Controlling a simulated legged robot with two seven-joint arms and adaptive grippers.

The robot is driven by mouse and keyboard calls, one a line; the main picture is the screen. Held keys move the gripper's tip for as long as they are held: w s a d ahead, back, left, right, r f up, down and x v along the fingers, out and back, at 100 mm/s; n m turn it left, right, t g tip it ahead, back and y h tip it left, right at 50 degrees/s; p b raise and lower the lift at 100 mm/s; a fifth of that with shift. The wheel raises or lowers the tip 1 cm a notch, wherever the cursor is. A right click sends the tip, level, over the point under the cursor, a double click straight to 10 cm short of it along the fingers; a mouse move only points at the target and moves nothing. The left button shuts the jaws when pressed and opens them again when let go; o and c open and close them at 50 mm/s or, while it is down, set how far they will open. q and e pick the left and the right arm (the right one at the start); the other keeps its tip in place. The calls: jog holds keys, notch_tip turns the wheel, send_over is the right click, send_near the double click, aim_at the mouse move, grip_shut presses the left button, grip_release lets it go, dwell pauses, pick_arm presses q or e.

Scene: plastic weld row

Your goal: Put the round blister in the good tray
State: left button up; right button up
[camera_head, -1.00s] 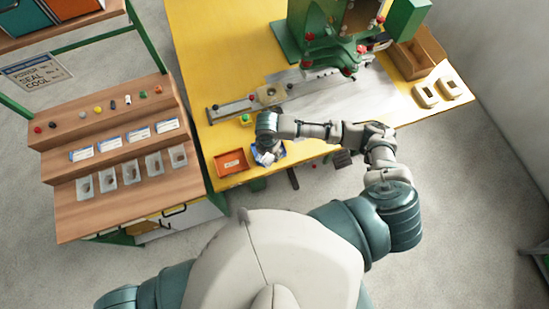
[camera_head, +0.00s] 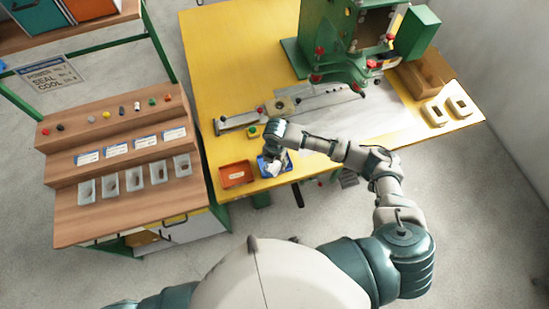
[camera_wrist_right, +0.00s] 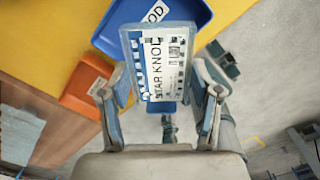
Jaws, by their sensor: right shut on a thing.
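My right gripper (camera_wrist_right: 160,92) is shut on a blister pack (camera_wrist_right: 165,62) with a blue-and-white card that reads like STAR KNOB. The bubble's shape cannot be made out. The pack is held up between the fingers, in front of the blue tray (camera_wrist_right: 113,20), whose label ends in "OD". In the head view my right gripper (camera_head: 273,168) is over the blue tray (camera_head: 262,164) at the yellow table's front edge and partly hides it. I cannot tell whether pack and tray touch. My left gripper is not in view.
An orange tray (camera_head: 236,174) stands just left of the blue tray. Left of the table is a wooden stepped rack (camera_head: 100,200) with several blisters, cards and knobs. A green press (camera_head: 340,40) with a metal rail stands behind. Two pale frames (camera_head: 435,113) lie at the right.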

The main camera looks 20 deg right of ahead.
jog(key=w, duration=0.2)
jog(key=w+d, duration=0.1)
jog(key=shift+w+f, duration=0.1)
jog(key=shift+f, duration=1.85)
jog(key=shift+f, duration=0.1)
jog(key=o, duration=0.9)
notch_tip(320, 180, up, 12)
